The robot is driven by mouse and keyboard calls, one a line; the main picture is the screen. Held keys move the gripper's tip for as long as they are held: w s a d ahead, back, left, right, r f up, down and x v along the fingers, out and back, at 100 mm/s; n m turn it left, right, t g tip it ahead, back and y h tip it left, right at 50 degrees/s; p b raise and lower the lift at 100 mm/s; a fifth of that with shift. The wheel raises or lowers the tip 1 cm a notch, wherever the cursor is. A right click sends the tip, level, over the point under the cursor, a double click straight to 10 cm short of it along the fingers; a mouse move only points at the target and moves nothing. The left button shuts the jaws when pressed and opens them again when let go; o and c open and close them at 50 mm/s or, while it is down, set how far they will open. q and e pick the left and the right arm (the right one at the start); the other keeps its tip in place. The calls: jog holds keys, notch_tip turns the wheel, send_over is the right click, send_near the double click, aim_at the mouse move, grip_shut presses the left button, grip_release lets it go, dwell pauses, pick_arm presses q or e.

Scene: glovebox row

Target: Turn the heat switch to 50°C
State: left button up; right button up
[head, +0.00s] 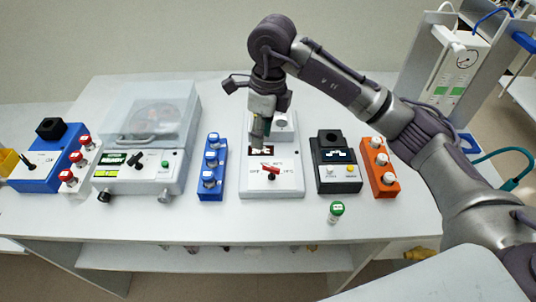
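A white heating device (252,187) stands on the table near the centre of the head view. On its sloped front is a red switch (271,169) with small temperature labels around it, too small to read surely. The red handle lies slanted, and I cannot tell which label it points to. My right gripper (260,142) points down just above and behind the switch, over the device's dark display. It looks apart from the switch. Whether its fingers are open or shut is unclear. It hides part of the device's upper face. My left gripper is not in view.
Left of the device stand a blue rack (212,188) with white-capped vials and a centrifuge (140,180) with a clear lid. Right are a black device (338,183) and an orange rack (380,186). A green-capped vial (335,210) stands in front. The table's front strip is mostly clear.

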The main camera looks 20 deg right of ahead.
aim_at(271, 167)
jog(key=shift+h, duration=0.6)
jog(key=f+p, duration=0.1)
jog(key=f, duration=0.3)
jog(key=d+f+p, duration=0.1)
jog(key=f, duration=0.3)
jog(key=d+f+p, duration=0.1)
jog(key=f+p, duration=0.1)
jog(key=f, duration=0.1)
jog(key=shift+w+d+f, duration=0.15)
jog(key=shift+f, duration=0.75)
grip_shut()
